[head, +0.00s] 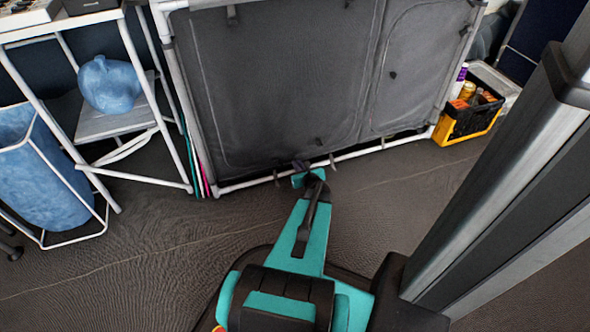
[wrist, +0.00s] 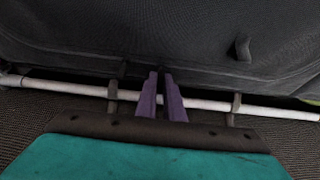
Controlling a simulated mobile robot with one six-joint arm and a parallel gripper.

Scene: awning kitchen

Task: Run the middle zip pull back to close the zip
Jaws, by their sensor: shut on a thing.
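The grey fabric cupboard (head: 285,75) stands in front of me on a white tube frame, its panels outlined by zip seams. My gripper (head: 301,165) is low at the cupboard's front, by the bottom seam of the wide left panel. In the wrist view, the two purple fingers of my gripper (wrist: 161,76) are close together at the lower seam. They are shut on the small dark middle zip pull (wrist: 161,70), which is mostly hidden between the tips. A dark tab (wrist: 243,47) hangs on the fabric to the right, apart from the fingers.
A white bottom rail (wrist: 208,104) runs just below and behind the fingers. A black and yellow crate (head: 468,119) sits right. The floor in front is clear.

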